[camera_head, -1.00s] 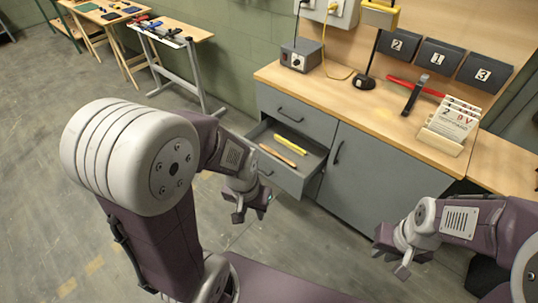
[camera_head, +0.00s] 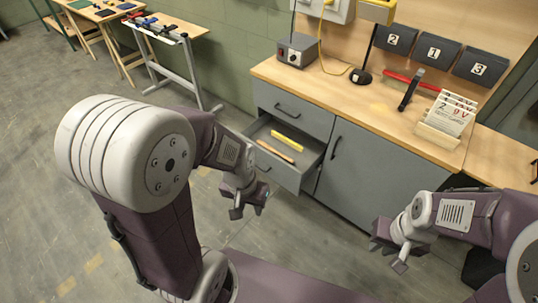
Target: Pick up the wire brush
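The open drawer (camera_head: 303,178) of the grey cabinet holds two long thin items. One is a light brown, wooden-looking stick (camera_head: 275,151) that may be the wire brush; its bristles cannot be made out. The other is a yellow bar (camera_head: 287,141) lying behind it. My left gripper (camera_head: 249,210) hangs in front of and below the drawer, its fingers apart and empty. My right gripper (camera_head: 387,256) is in front of the cabinet door at the right, fingers apart and empty, away from the drawer.
On the wooden worktop (camera_head: 390,118) stand a grey box (camera_head: 296,49), a black lamp base (camera_head: 361,76), a red-and-black tool (camera_head: 412,86) and a card holder (camera_head: 440,133). A closed cabinet door (camera_head: 375,180) is right of the drawer. Clamps (camera_head: 148,22) sit on a stand at the back left.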

